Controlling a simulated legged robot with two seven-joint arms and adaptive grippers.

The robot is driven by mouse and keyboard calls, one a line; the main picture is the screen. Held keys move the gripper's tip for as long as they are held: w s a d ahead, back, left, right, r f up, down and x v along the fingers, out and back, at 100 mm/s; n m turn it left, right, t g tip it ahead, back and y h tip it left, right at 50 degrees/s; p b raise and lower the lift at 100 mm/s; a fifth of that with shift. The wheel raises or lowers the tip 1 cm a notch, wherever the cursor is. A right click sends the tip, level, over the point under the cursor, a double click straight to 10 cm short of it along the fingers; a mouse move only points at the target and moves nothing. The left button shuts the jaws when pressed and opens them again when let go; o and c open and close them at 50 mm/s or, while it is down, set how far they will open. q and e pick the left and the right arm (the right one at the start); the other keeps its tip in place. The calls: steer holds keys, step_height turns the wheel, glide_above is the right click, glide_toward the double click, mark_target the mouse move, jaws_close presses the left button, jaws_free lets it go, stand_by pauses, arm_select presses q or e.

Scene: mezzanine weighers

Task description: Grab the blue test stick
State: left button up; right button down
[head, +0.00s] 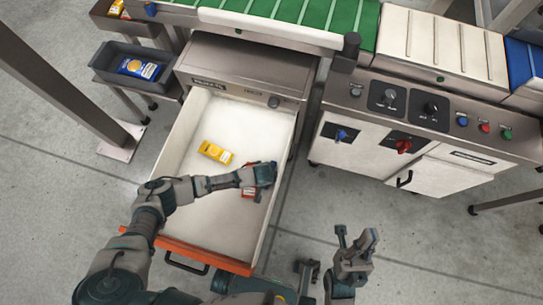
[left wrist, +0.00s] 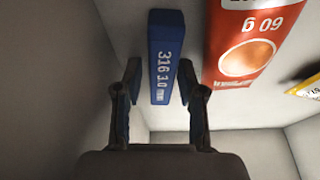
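The blue test stick (left wrist: 165,58), marked "316 3.0 mm", shows in the left wrist view against the white inside of the drawer. My left gripper (left wrist: 160,78) is open, with one fingertip on each side of the stick's lower part; the right fingertip looks very close to it, and I cannot tell whether it touches. In the head view my left gripper (head: 264,174) is inside the open drawer (head: 205,227), at its right side, and largely hides the stick. My right gripper (head: 356,238) is open and empty outside the drawer, to the right.
A red-orange packet (left wrist: 252,45) lies right beside the stick. A yellow packet (head: 215,152) lies further left in the drawer. The drawer walls are close around my left gripper. A grey tray (head: 112,76) with a blue packet stands at left; a control cabinet (head: 420,120) stands at right.

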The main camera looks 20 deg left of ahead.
arm_select(q)
steer(key=shift+w+f, duration=0.1)
steer(key=shift+f, duration=0.15)
steer(key=shift+r, duration=0.2)
steer(key=shift+a, duration=0.2)
jaws_close()
steer(key=shift+d, duration=0.1)
